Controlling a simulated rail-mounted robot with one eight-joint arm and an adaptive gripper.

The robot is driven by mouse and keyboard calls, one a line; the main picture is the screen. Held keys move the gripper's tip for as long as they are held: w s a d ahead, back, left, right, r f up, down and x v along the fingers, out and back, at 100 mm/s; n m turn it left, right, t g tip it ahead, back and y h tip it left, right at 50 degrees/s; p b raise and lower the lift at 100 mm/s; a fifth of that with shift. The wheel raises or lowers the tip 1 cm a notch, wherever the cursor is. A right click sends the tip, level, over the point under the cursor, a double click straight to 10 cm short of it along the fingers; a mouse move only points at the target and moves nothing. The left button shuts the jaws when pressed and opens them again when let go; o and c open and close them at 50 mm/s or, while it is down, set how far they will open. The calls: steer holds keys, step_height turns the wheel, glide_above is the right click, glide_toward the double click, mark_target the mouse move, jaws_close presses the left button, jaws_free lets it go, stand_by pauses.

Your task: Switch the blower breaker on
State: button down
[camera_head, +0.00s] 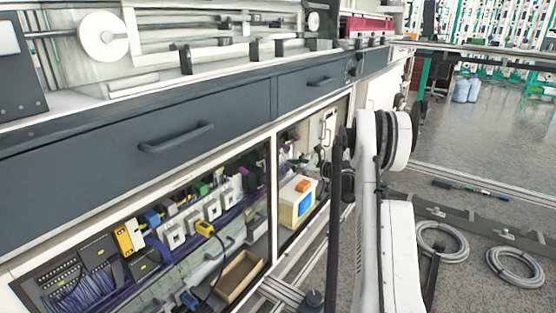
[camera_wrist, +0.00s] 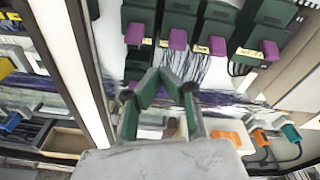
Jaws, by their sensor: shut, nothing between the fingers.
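In the wrist view several dark green breaker-like boxes with purple levers hang in a row along the top. They include a left one (camera_wrist: 136,33), a middle one (camera_wrist: 178,38) and two at the right, one of them with a purple lever (camera_wrist: 270,50). Small yellow labels sit beside the levers; I cannot read them, so I cannot tell which is the blower breaker. My gripper (camera_wrist: 162,76) is shut and empty, its fingertips just below the row, apparently apart from the levers.
A pale cabinet post (camera_wrist: 72,60) stands left of my gripper. Drawers (camera_head: 180,135) lie above. Cable coils (camera_head: 441,243) lie on the floor.

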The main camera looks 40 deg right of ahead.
step_height(320, 180, down, 6)
steer(key=d+m+t, duration=0.2)
steer(key=m, duration=0.1)
steer(key=shift+s+d+r+m+t+y+p, duration=0.2)
steer(key=shift+d+m+t+y+p, duration=0.1)
steer(key=shift+t+y, duration=0.1)
steer(key=shift+w, duration=0.15)
steer(key=f+b+x, duration=0.1)
steer(key=b+x, duration=0.1)
steer(key=x, duration=0.7)
steer(key=shift+s+r+b, duration=0.25)
steer(key=shift+r+b, duration=0.1)
steer(key=shift+r, duration=0.8)
steer(key=shift+s+r+b, duration=0.25)
steer(key=shift+r+b, duration=0.05)
steer(key=shift+r, duration=0.85)
steer(key=shift+w, duration=0.1)
